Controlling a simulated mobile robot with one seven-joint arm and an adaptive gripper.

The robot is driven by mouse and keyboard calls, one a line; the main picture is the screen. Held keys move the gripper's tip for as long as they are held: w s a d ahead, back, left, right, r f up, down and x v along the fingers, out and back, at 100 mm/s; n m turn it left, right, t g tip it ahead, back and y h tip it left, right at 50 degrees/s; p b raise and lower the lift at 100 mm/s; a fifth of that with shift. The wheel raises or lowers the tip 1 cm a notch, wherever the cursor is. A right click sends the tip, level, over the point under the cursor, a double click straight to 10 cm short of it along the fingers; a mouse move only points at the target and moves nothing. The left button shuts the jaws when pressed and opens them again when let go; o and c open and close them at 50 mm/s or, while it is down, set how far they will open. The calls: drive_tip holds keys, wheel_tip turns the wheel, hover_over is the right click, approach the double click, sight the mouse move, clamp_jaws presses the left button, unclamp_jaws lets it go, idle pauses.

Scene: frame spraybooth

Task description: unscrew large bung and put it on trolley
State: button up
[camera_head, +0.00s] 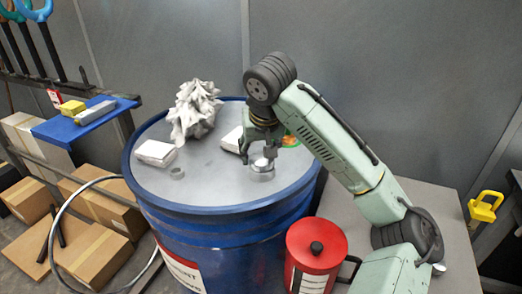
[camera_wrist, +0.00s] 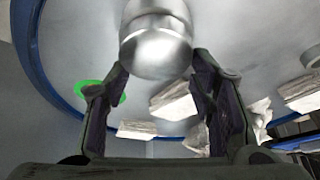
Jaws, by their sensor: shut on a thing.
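The large bung (camera_head: 261,164) is a silvery metal cylinder at the right of the drum's grey lid. It also shows large at the top of the wrist view (camera_wrist: 156,42). My gripper (camera_head: 262,153) points down over it and is shut on it, with a dark finger on each side in the wrist view (camera_wrist: 160,68). I cannot tell whether the bung is still seated in the lid or just clear of it. The blue drum (camera_head: 215,220) stands upright. A grey flat top (camera_head: 450,205) lies to the right; I cannot tell whether it is the trolley.
On the lid are a crumpled white cloth (camera_head: 194,112), white packs (camera_head: 155,153), a small grey fitting (camera_head: 177,173) and a green-orange item (camera_head: 290,141). A red can (camera_head: 316,258) stands in front of the drum. A blue shelf (camera_head: 82,124) and cardboard boxes (camera_head: 105,205) are left.

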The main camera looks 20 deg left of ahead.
drive_tip(key=shift+s+a+f, duration=0.15)
drive_tip(key=shift+s+a, duration=0.15)
drive_tip(key=shift+a, duration=0.1)
drive_tip(key=n, duration=0.2)
drive_tip(key=n+g+y, duration=0.1)
drive_tip(key=n, duration=0.1)
drive_tip(key=shift+s+a+n, duration=0.15)
drive_tip(key=shift+s+n, duration=0.05)
drive_tip(key=shift+n, duration=0.2)
drive_tip(key=shift+f, duration=0.1)
drive_tip(key=shift+o, duration=0.2)
drive_tip(key=n, duration=0.1)
drive_tip(key=n+g+y, duration=0.1)
drive_tip(key=shift+s+n, duration=0.2)
drive_tip(key=shift+n, duration=0.1)
drive_tip(key=shift+s+n+g, duration=0.15)
drive_tip(key=shift+n+g, duration=0.45)
drive_tip(key=shift+n, duration=0.4)
